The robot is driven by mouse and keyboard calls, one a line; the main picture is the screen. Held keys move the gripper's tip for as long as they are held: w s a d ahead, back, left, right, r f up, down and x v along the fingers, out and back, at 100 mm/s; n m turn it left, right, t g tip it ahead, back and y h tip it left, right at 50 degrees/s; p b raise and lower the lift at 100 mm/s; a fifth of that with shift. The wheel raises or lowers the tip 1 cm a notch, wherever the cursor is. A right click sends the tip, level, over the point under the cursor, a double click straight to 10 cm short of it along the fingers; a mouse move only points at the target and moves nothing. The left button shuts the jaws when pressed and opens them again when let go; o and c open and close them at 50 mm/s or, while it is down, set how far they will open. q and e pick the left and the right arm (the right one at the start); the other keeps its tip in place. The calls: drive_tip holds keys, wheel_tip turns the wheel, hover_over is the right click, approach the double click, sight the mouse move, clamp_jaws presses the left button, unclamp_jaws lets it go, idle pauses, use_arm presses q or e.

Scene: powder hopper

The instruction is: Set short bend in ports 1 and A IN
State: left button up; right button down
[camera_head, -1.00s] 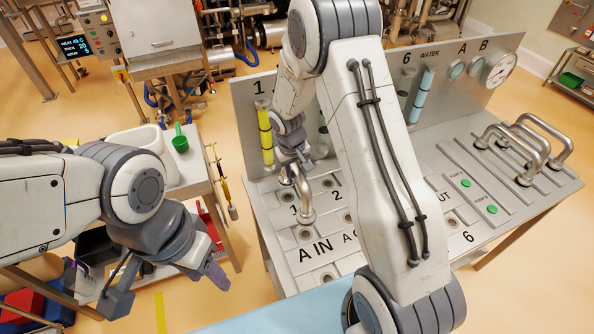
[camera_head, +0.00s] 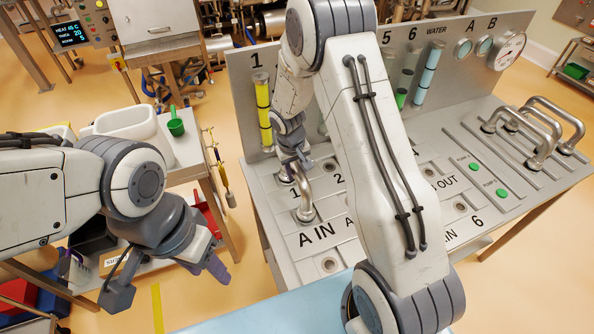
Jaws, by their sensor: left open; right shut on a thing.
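The short bend (camera_head: 305,192) is a shiny curved steel pipe in my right gripper (camera_head: 295,165), which is shut on it above the left part of the steel panel. Its front end is at the A IN port (camera_head: 305,215), just above the A IN label. Its rear end is by port 1, beside the label 1, partly covered by the gripper. I cannot tell whether both ends are fully seated. My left gripper (camera_head: 168,284) is open and empty, left of the panel and apart from it.
Several long bends (camera_head: 540,135) stand on the panel's right side, near green pump buttons. Sight tubes (camera_head: 264,110) rise along the back plate. A side table with a white bin (camera_head: 125,122) and green scoop (camera_head: 176,124) stands left. My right arm hides the panel's middle.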

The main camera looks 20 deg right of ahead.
idle(0.3)
drive_tip(key=shift+c, duration=2.1)
unclamp_jaws()
drive_tip(key=shift+f, duration=0.1)
drive_tip(key=r, duration=0.3)
drive_tip(key=r+b, duration=0.1)
drive_tip(key=r, duration=0.2)
drive_tip(key=a+r+b, duration=0.1)
drive_tip(key=r, duration=0.2)
drive_tip(key=shift+s+a, duration=0.1)
drive_tip(key=shift+s, duration=0.3)
drive_tip(key=shift+s+a+r, duration=0.1)
drive_tip(key=shift+r, duration=0.6)
